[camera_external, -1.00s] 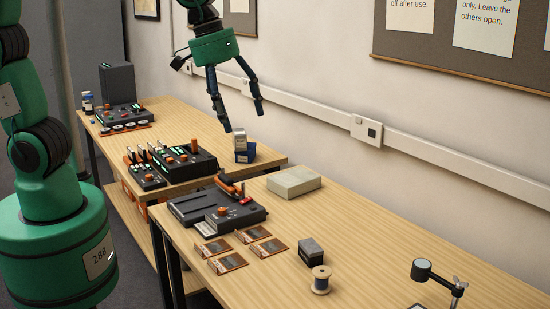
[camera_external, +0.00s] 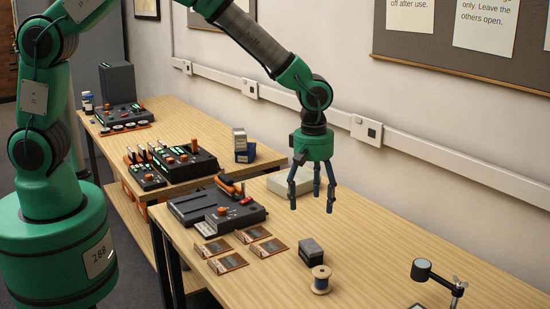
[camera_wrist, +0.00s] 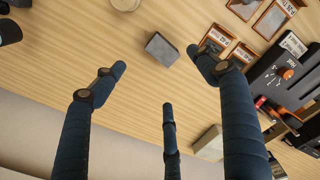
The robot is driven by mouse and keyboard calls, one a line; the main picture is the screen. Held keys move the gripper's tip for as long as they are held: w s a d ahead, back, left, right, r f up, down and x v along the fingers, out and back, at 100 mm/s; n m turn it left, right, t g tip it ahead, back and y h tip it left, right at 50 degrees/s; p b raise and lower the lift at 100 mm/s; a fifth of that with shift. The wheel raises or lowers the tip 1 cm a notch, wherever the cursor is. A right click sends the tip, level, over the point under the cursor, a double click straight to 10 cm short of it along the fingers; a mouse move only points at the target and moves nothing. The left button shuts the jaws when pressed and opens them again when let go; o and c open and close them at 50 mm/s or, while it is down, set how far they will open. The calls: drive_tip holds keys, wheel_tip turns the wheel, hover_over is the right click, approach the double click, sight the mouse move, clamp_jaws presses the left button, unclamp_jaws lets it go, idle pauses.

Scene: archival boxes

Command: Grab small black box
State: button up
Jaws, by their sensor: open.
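The small black box (camera_external: 311,253) has dark sides and a greyer top. It sits on the near table, right of several brown-framed cards and just behind a thread spool. It also shows in the wrist view (camera_wrist: 162,48), in the upper middle beyond my fingertips. My gripper (camera_external: 311,205) points down above the table, higher than the box and towards the wall from it. Its three dark blue fingers are spread and empty, and in the wrist view the gripper (camera_wrist: 158,72) has nothing between them.
The thread spool (camera_external: 320,281) stands close to the box. A pale flat box (camera_external: 277,182) lies behind my fingers. A dark device (camera_external: 215,208) and cards (camera_external: 228,263) are to the left. A lamp-like stand (camera_external: 436,275) is at the right. Bare table lies between.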

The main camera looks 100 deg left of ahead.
sight(315, 245)
drive_tip(key=f, duration=0.1)
drive_tip(key=a+f+n, duration=0.1)
drive_tip(key=f, duration=0.1)
drive_tip(key=shift+w+a+f, duration=0.15)
drive_tip(key=shift+w+f, duration=0.2)
drive_tip(key=shift+f+b, duration=0.5)
drive_tip(key=shift+f, duration=3.8)
drive_tip(key=shift+w+f+b, duration=0.1)
drive_tip(key=shift+f+b, duration=0.4)
drive_tip(key=shift+f, duration=2.1)
drive_tip(key=shift+c, duration=0.2)
drive_tip(key=c, duration=1.2)
